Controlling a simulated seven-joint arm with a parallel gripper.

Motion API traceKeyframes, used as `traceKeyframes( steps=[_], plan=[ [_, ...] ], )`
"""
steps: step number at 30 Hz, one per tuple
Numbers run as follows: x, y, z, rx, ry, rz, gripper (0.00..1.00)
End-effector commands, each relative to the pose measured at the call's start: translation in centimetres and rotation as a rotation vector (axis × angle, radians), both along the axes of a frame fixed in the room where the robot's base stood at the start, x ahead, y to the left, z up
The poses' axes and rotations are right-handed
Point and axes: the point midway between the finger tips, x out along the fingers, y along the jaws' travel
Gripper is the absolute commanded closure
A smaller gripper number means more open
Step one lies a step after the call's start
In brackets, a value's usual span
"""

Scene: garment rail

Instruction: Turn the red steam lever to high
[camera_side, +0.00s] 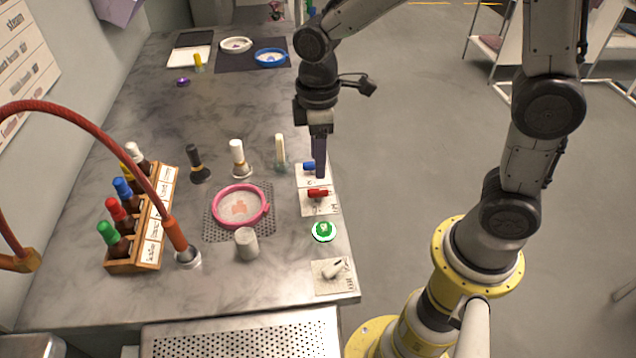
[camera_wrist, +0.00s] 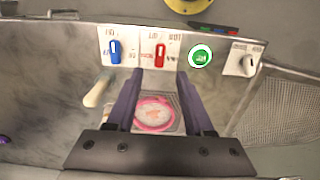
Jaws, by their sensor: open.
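The red lever (camera_side: 318,193) sits on a white labelled plate (camera_side: 322,207) near the table's right edge. In the wrist view the red lever (camera_wrist: 160,55) stands upright in the picture, just beyond and between my fingertips. The print on its plate is too small to read surely. My gripper (camera_side: 319,172) hangs pointing down over the lever plates, close to the blue lever (camera_side: 309,166) and the red one. In the wrist view its two purple fingers (camera_wrist: 163,78) are wide apart with nothing between them. I cannot tell any contact with the red lever.
The blue lever (camera_wrist: 115,51) is left of the red one in the wrist view, a green button (camera_wrist: 201,57) right, then a grey-white lever (camera_wrist: 243,65). A pink hoop (camera_side: 241,206), grey cylinder (camera_side: 246,243), brushes and a bottle rack (camera_side: 150,243) stand on the table.

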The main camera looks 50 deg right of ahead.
Motion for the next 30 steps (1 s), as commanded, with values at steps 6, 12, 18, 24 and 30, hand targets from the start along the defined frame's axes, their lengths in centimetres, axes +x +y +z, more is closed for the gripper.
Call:
traceKeyframes(
  steps=[6, 12, 18, 24, 30],
  plan=[
    [-0.1, 0.0, -4.3, -0.001, 0.005, -0.001, 0.47],
    [0.0, 0.0, -6.9, 0.0, 0.003, -0.001, 0.47],
    [0.0, 0.0, -7.8, 0.0, 0.0, -0.001, 0.47],
    [0.0, 0.0, -7.9, 0.0, 0.0, -0.001, 0.47],
    [0.0, 0.0, -7.8, 0.0, 0.0, -0.001, 0.74]
  ],
)
